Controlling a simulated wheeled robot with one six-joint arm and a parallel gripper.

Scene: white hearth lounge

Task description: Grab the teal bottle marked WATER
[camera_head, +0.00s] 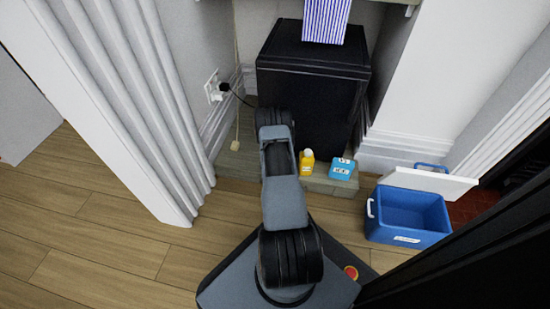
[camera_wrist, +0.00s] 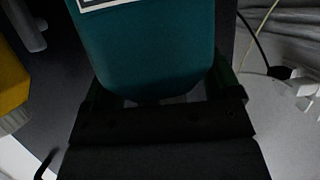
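A teal bottle (camera_wrist: 155,50) fills the upper middle of the wrist view, very close to the camera. The edge of a white label with a dark border shows on it at the top; no word on it can be read. My gripper (camera_wrist: 158,98) has one finger on each side of the bottle's near end. Both fingers lie close along its sides, and I cannot tell whether they press on it. In the head view my own arm hides the gripper and the teal bottle.
A yellow bottle (camera_head: 307,162) and a light blue carton (camera_head: 342,168) stand on a low ledge before a black cabinet (camera_head: 310,95). A striped box (camera_head: 326,18) sits on the cabinet. An open blue cooler (camera_head: 407,228) is at right. A wall socket (camera_head: 213,88) with a cord is left.

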